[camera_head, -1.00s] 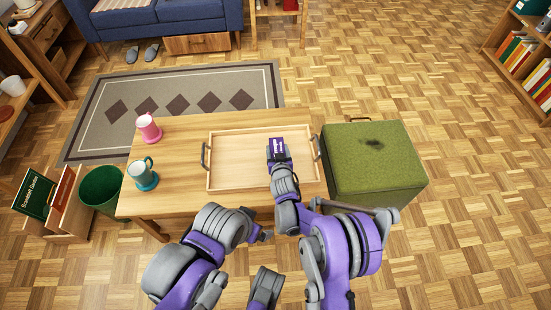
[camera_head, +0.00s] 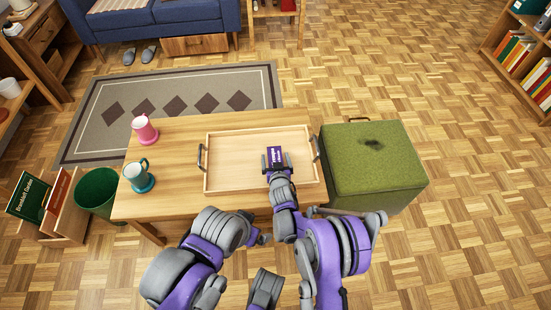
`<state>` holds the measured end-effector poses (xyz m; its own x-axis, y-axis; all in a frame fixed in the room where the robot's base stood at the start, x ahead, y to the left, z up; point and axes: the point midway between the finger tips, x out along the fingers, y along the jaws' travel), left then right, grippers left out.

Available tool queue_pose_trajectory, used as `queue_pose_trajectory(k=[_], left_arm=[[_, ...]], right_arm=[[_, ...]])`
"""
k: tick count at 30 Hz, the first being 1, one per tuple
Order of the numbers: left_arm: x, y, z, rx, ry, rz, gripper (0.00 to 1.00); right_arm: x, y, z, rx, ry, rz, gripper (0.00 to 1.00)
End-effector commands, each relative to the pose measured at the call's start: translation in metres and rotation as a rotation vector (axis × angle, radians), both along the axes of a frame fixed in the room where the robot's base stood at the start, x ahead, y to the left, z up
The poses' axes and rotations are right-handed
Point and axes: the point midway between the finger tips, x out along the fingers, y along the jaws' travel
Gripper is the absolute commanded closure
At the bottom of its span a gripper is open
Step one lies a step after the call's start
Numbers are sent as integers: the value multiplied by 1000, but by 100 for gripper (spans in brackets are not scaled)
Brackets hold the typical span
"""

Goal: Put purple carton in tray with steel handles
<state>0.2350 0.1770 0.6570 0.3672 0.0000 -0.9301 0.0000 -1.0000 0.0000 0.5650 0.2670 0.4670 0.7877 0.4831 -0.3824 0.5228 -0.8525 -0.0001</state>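The purple carton (camera_head: 274,154) has white lettering and lies inside the wooden tray, right of its middle. The tray (camera_head: 228,185) is shallow, with a steel handle at its left (camera_head: 200,157) and right (camera_head: 316,147) ends, and rests on the table. My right gripper (camera_head: 277,164) is at the carton's near end, with its fingers spread to either side of it. It looks open; any slight contact is too small to tell. My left arm is folded at the lower middle, and its fingers cannot be made out clearly.
A green ottoman (camera_head: 370,165) stands close to the table's right side. A green bin (camera_head: 97,190) stands at its left. Most of the tray floor is clear.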

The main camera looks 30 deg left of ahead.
Motion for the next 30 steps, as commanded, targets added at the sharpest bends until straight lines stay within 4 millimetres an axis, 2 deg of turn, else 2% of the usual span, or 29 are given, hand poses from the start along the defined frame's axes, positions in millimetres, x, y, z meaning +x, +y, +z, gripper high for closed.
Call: queue_pose_trajectory(k=[9,11,24,30], left_arm=[[-1,0,3,0,0,0,0],[-1,0,4,0,-1,0,0],[-4,0,24,0,-6,0,0],[-4,0,28,0,-7,0,0]], right_arm=[[0,0,5,0,0,0,3],[-5,-3,7,0,0,0,3],[-75,-46,42,0,-1,0,3],[-92,-56,49,0,0,0,3]])
